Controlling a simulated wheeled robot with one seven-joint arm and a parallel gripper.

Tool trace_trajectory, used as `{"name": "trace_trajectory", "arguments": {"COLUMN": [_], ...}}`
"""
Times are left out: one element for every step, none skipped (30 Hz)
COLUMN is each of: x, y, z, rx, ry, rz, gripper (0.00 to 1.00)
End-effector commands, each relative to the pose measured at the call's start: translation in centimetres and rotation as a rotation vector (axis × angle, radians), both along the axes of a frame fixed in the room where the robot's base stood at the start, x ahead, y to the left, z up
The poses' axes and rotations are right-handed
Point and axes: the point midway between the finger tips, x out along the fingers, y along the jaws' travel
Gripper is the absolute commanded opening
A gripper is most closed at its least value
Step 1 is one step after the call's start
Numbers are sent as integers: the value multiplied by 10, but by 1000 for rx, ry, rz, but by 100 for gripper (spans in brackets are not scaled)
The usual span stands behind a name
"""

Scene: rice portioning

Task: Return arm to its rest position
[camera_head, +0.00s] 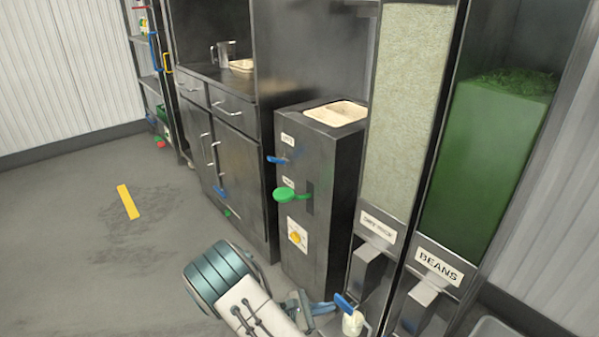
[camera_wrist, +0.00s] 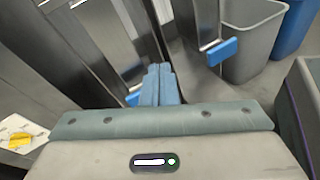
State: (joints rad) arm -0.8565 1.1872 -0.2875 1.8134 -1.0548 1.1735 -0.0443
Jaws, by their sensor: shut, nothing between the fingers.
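My gripper (camera_head: 310,306) is low at the bottom middle of the head view, with my arm reaching in from the lower left. It is beside the front of the rice dispenser (camera_head: 408,115) and the grey machine. In the wrist view my gripper's blue-grey fingers (camera_wrist: 160,82) are pressed together with nothing between them. A blue lever (camera_wrist: 222,52) stands apart from them to the right, and a second blue piece (camera_wrist: 133,98) shows just left of them.
A grey machine (camera_head: 290,222) with a green lever (camera_head: 290,196) stands left of the dispensers. The bean dispenser (camera_head: 497,165) is at right. A grey bin (camera_wrist: 250,40) and a blue bin (camera_wrist: 297,25) stand at the right. Open floor (camera_head: 85,230) lies left.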

Motion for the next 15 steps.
{"name": "trace_trajectory", "arguments": {"x": [-2, -4, -7, -9, -12, -15, -18, -20, -25, -27, -31, -35, -38, -41, -46], "y": [-6, -9, -14, -17, -20, -24, -27, -30, -33, -36, -38, -42, -44, -47, -49], "z": [30, 42, 57, 69, 80, 96, 107, 118, 133, 144, 155, 170, 181, 192, 207], "rx": [52, 81, 121, 149, 178, 217, 245, 274, 312, 340, 369, 407, 436, 464, 502], "ry": [-18, -28, -42, -52, -63, -77, -87, -100, -115, -127, -138, -155, -168, -181, -199], "rz": [-59, -92, -137, -168, -201, -244, -274, -307, -348, -378, -407, -447, -475, -504, -542], "gripper": [0, 0, 0, 0, 0, 0, 0, 0, 0, 0, 0, 0, 0, 0, 0]}}
